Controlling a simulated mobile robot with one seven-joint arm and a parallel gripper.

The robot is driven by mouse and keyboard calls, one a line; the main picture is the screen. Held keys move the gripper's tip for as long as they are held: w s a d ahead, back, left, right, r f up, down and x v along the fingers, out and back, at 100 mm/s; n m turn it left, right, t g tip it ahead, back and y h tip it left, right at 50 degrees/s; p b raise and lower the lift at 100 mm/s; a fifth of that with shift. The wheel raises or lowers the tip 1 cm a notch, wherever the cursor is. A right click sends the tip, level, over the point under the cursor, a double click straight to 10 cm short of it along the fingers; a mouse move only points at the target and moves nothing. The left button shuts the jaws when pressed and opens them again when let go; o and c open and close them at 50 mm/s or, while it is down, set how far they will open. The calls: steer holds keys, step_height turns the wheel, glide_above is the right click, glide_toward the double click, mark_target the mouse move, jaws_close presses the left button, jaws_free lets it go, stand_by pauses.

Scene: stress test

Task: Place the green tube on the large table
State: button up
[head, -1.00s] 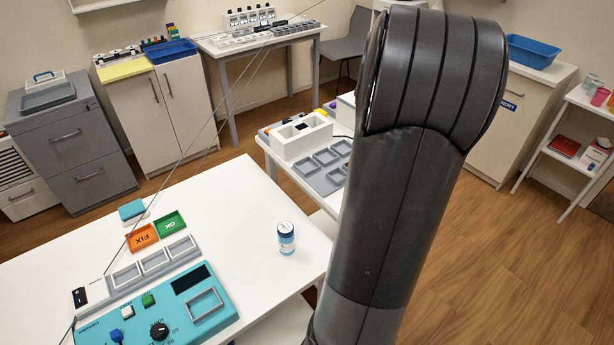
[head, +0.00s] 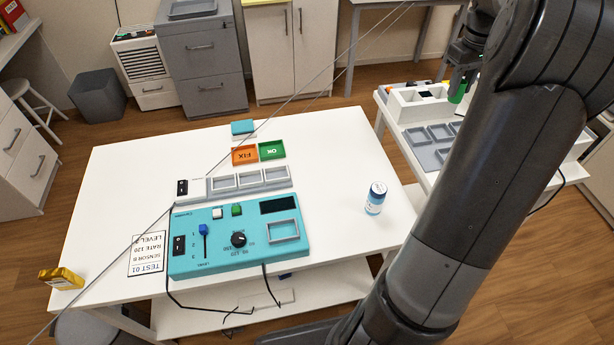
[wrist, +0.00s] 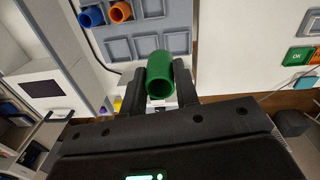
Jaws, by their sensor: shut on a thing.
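The green tube (wrist: 159,76) is held between the two fingers of my gripper (wrist: 160,90) in the wrist view, its open end facing the camera. In the head view my gripper (head: 462,84) is at the upper right, over the smaller side table, with a bit of the green tube (head: 457,92) showing below it. The large white table (head: 120,190) fills the middle of the head view, left of my arm. In the wrist view part of the large table (wrist: 245,60) shows at the right.
On the large table are a teal control box (head: 190,255), an orange FIX tray (head: 244,155), a green OK tray (head: 272,150), a white-and-blue bottle (head: 376,198) and a yellow item (head: 61,278). Free white surface lies at its left and right.

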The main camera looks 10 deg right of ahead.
steer(key=w+a+n, duration=0.5)
steer(key=w+a, duration=1)
steer(key=w, duration=0.2)
steer(key=shift+a+f, duration=0.15)
steer(key=shift+f, duration=12.35)
steer(key=o, duration=0.9)
steer(key=shift+f, duration=0.1)
steer(key=shift+o, duration=0.2)
